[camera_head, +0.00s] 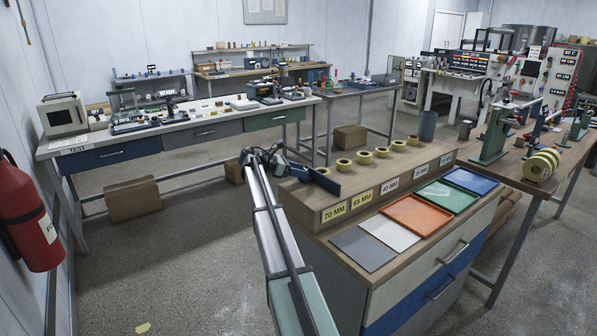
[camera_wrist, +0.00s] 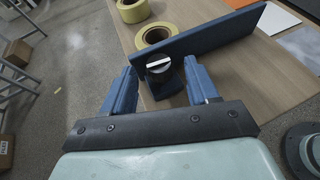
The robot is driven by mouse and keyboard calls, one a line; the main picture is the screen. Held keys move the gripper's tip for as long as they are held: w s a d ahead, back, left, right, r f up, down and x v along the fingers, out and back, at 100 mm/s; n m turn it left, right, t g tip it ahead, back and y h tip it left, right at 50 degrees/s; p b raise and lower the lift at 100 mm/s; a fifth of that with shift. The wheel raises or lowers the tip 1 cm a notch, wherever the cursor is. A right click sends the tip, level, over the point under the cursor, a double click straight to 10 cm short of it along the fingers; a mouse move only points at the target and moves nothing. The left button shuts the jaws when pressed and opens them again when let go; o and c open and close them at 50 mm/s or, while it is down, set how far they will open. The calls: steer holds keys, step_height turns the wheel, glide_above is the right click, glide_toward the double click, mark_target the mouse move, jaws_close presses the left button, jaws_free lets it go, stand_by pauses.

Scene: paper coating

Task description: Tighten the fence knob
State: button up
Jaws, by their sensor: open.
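The fence knob (camera_wrist: 158,64) is a dark round knob with a white line across its face, in the wrist view. It sits on a blue fence (camera_wrist: 215,37), a long upright plate on a blue foot. The fence also shows in the head view (camera_head: 325,183), at the near left end of the wooden bench top. My gripper (camera_wrist: 160,70) is open, with one blue finger on each side of the knob in the picture. Gaps show between the fingers and the knob. The knob is not clear in the head view.
Yellow tape rolls (camera_wrist: 155,33) lie just behind the fence, and several stand in a row along the bench (camera_head: 364,157). A raised front board carries size labels (camera_head: 362,199). Grey, white, orange, green and blue panels (camera_head: 415,215) lie in front. A fire extinguisher (camera_head: 28,215) hangs left.

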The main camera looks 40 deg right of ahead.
steer(key=shift+a, duration=0.1)
steer(key=v, duration=1.3)
steer(key=shift+a+r, duration=0.2)
steer(key=shift+r, duration=0.05)
steer(key=shift+w, duration=0.15)
